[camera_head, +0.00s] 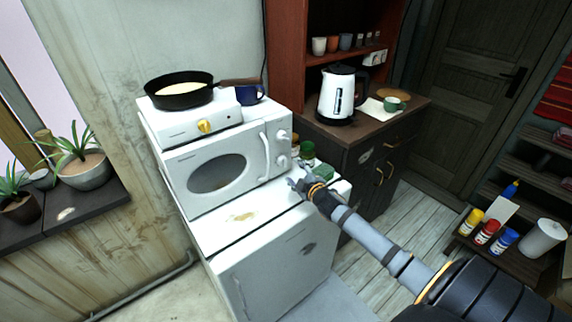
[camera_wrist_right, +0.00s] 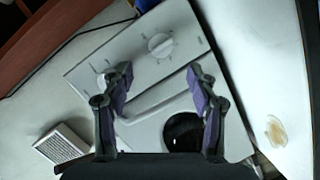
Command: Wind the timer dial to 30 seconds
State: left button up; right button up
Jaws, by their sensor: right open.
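The white microwave (camera_head: 218,172) stands on a low white fridge, with two round dials right of its door handle. The upper dial (camera_head: 283,135) and the lower dial (camera_head: 282,160) are white; I cannot tell which is the timer. My right gripper (camera_head: 300,181) is in front of and below the dials, apart from them. In the right wrist view my right gripper (camera_wrist_right: 159,84) is open and empty, facing the panel. One dial (camera_wrist_right: 160,45) with marks around it shows clear beyond the fingertips. The other dial (camera_wrist_right: 104,79) is partly hidden by a finger. My left gripper is out of view.
The curved door handle (camera_head: 264,155) stands out beside the dials. The fridge top (camera_head: 214,233) is mostly clear.

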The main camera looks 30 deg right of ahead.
aim_at(285, 163)
jog(key=x, duration=0.7)
jog(key=shift+w+f, duration=0.15)
jog(key=shift+w, duration=0.2)
jog(key=shift+b, duration=0.3)
jog(key=c, duration=1.2)
